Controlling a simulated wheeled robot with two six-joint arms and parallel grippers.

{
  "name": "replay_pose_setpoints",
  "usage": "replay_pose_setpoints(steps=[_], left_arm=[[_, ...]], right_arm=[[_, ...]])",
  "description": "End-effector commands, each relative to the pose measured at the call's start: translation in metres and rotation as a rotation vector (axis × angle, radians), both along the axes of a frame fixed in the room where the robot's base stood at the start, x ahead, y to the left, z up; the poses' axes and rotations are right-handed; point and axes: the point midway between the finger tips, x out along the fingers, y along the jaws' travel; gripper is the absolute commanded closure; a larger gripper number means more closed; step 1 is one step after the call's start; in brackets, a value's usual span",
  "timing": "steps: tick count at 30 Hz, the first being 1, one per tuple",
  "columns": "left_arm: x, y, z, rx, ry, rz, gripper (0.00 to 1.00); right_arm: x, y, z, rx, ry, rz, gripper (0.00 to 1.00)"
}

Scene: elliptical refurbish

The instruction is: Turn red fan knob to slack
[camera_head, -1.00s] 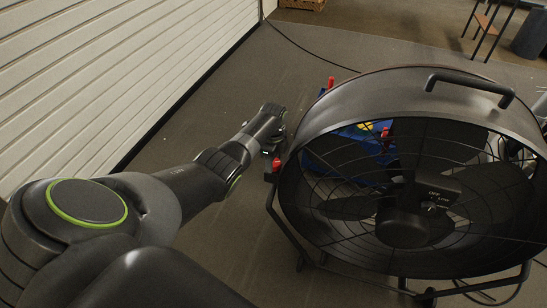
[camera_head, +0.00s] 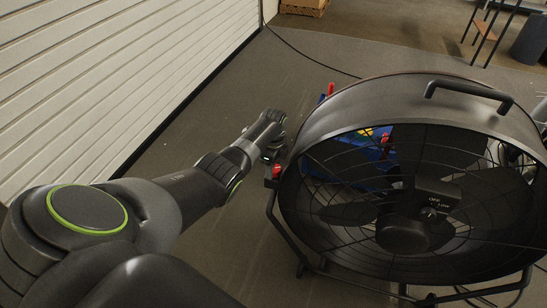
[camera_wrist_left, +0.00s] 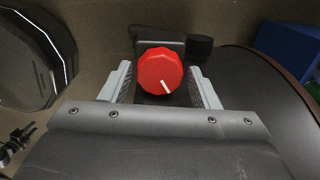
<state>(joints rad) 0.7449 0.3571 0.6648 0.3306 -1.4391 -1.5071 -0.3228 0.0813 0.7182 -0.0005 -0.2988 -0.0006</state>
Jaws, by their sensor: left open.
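The red fan knob (camera_wrist_left: 160,72) is round with a fluted edge and a white pointer line aimed down and slightly right in the left wrist view. In the head view the red knob (camera_head: 276,170) sits at the left side of the black fan (camera_head: 410,85). My left gripper (camera_wrist_left: 161,85) is open, with one finger on each side of the knob; I cannot tell whether they touch it. In the head view my left gripper (camera_head: 276,140) is at the fan's left rim, its fingers partly hidden. My right gripper is not in view.
A blue bin with coloured items (camera_head: 350,155) stands behind the fan. A white slatted wall (camera_head: 110,80) runs along the left. A dark cable (camera_head: 310,55) lies on the floor at the back. Bare floor (camera_head: 190,125) lies between wall and fan.

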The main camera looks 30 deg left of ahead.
Motion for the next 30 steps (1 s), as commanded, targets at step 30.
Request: replay_pose_setpoints(steps=[30], left_arm=[[0.0,0.001,0.172,0.002,-0.003,0.002,0.45]], right_arm=[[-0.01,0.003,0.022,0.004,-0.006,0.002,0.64]])
